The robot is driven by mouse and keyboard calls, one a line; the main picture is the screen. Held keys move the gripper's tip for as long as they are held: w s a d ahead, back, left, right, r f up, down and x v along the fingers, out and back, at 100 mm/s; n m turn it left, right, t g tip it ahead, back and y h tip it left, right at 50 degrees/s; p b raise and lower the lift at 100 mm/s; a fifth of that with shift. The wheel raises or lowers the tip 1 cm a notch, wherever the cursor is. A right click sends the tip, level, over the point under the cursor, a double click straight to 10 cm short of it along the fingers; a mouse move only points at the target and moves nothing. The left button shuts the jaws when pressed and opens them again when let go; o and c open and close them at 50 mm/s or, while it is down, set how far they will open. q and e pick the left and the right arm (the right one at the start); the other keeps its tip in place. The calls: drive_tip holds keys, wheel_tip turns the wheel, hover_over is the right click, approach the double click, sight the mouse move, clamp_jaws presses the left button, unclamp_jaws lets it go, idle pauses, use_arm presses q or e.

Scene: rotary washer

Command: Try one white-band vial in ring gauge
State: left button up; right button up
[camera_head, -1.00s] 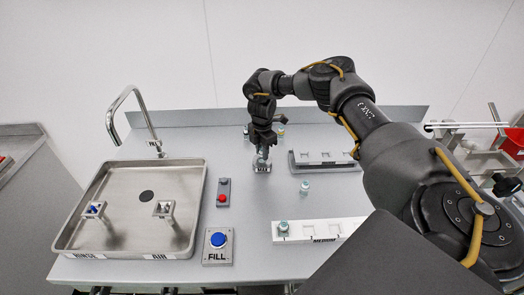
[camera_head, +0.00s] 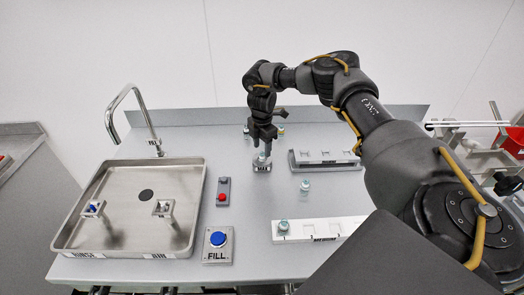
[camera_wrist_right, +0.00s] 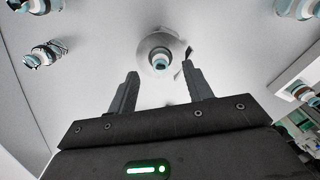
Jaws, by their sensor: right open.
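The ring gauge (camera_head: 262,168) is a small block labelled MAX on the counter. A vial (camera_head: 262,157) with a pale top stands upright in it. In the right wrist view the vial (camera_wrist_right: 160,60) shows from above, within the gauge's pale round ring (camera_wrist_right: 163,42). My right gripper (camera_head: 263,140) is open just above the vial. In the wrist view its two fingers (camera_wrist_right: 160,85) are spread and apart from the vial. The vial's band colour is too small to tell. My left gripper is not in view.
A loose vial (camera_head: 305,185) stands right of the gauge. A front rack (camera_head: 330,230) holds a vial (camera_head: 283,226); another rack (camera_head: 325,165) is behind it. A metal basin (camera_head: 120,235), a FILL button (camera_head: 218,240) and a red-button box (camera_head: 223,192) are to the left.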

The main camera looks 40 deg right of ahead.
wheel_tip(320, 180, up, 9)
drive_tip(key=b, duration=0.1)
idle(1.2)
